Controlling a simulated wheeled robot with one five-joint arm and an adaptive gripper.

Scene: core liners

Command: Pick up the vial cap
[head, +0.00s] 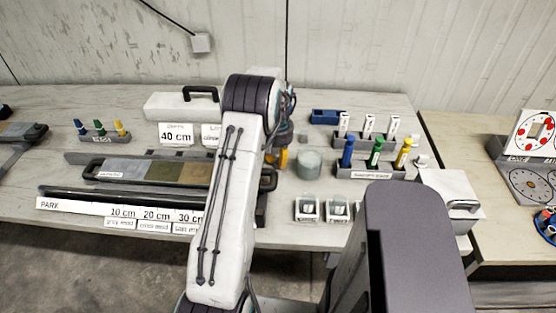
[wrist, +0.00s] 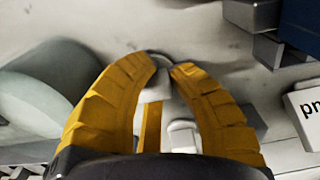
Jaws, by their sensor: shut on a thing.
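My gripper (wrist: 167,70) shows in the wrist view with its two yellow fingers curved inward, tips close together. It is shut on a small pale grey piece (wrist: 157,87) between the fingers, which I take for the vial cap; the fingers hide much of it. In the head view my gripper (head: 282,159) is a yellow patch beside my arm, over the table left of a grey-green cylinder (head: 310,164). My arm hides most of it, and the held piece cannot be made out there.
A rack (head: 370,172) with blue, green and yellow vials stands right of the cylinder. White labelled cards and a blue box (head: 325,116) are behind it. Small clear boxes (head: 307,209) stand at the front edge. A long tray (head: 150,171) lies to the left.

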